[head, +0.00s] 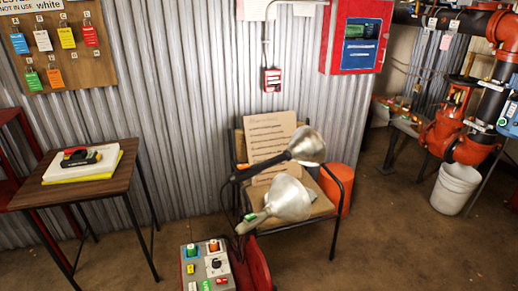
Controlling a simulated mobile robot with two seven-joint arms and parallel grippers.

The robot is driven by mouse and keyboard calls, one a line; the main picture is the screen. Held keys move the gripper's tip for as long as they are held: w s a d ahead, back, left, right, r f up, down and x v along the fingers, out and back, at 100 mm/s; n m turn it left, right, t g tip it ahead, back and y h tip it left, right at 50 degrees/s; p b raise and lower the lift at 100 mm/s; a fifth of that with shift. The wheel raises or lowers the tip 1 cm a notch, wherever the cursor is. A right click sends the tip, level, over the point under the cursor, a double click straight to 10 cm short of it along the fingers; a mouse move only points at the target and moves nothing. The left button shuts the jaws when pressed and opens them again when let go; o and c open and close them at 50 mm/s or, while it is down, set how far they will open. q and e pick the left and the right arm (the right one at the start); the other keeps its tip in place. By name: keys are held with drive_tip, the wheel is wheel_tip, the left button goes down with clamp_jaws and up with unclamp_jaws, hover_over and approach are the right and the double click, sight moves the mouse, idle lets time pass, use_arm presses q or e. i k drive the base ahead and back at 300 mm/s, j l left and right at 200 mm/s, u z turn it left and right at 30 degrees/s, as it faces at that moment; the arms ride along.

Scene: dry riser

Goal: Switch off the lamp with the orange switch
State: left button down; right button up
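Several other small coloured parts and a black knob (215,265) are also on top. Two metal-shaded lamps show near the chair: an upper one (307,146) with a dark handle and a lower one (288,199) with a pale handle. I cannot tell which lamp belongs to the orange switch, nor whether either is lit. Neither gripper is in view.
A small wooden table (120,180) is at left. Red pipework (440,130) and a white bucket (455,188) are at right. Floor is clear between the table and the box.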

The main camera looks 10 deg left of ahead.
sight(244, 166)
drive_tip(key=i+l, duration=0.45)
drive_tip(key=i+l+u, duration=0.1)
drive_tip(key=i+l, duration=0.35)
drive_tip(key=l, duration=0.2)
